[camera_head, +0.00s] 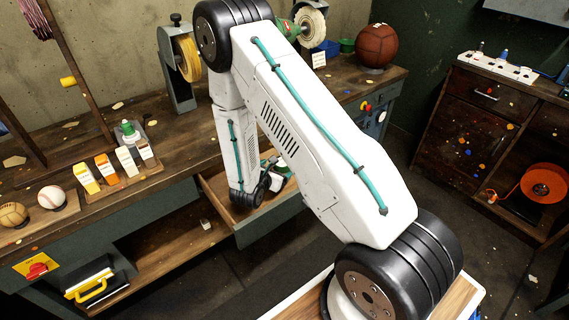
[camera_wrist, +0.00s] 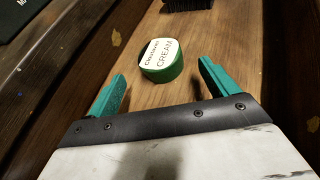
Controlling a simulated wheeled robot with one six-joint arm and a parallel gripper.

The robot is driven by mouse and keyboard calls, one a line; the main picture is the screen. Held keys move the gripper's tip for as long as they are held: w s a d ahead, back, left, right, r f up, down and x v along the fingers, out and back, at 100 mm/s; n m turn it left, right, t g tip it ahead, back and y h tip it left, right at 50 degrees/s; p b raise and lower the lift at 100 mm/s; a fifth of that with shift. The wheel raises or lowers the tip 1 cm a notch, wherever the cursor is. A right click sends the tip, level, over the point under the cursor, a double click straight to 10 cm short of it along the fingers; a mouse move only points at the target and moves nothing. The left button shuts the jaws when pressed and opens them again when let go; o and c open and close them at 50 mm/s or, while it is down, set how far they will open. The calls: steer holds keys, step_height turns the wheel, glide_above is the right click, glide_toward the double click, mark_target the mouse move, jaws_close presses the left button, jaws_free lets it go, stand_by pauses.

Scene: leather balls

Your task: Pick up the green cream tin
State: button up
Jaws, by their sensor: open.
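The green cream tin (camera_wrist: 161,62) has a white lid label reading "CREAM". It lies flat on the wooden bottom of an open drawer (camera_wrist: 150,96), a little beyond my fingertips in the wrist view. My gripper (camera_wrist: 162,78) has two green fingers, spread apart with nothing between them. The tin lies ahead of the gap between the fingers. In the head view the open drawer (camera_head: 278,222) juts from the bench, and my arm reaches down into it. The tin is partly visible there at most, behind my wrist, and too small to tell.
Dark drawer walls (camera_wrist: 105,75) run close on both sides of my gripper. A black brush-like thing (camera_wrist: 188,4) lies beyond the tin. On the bench stand a baseball (camera_head: 52,198), a brown ball (camera_head: 376,46) and several small boxes (camera_head: 107,168).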

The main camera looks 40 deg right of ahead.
mark_target(281, 163)
steer(key=x, duration=0.5)
steer(key=shift+w+d, duration=0.1)
steer(key=shift+d, duration=0.05)
steer(key=c, duration=1.2)
steer(key=shift+o, duration=0.2)
steer(key=shift+r, duration=0.1)
steer(key=shift+r, duration=0.1)
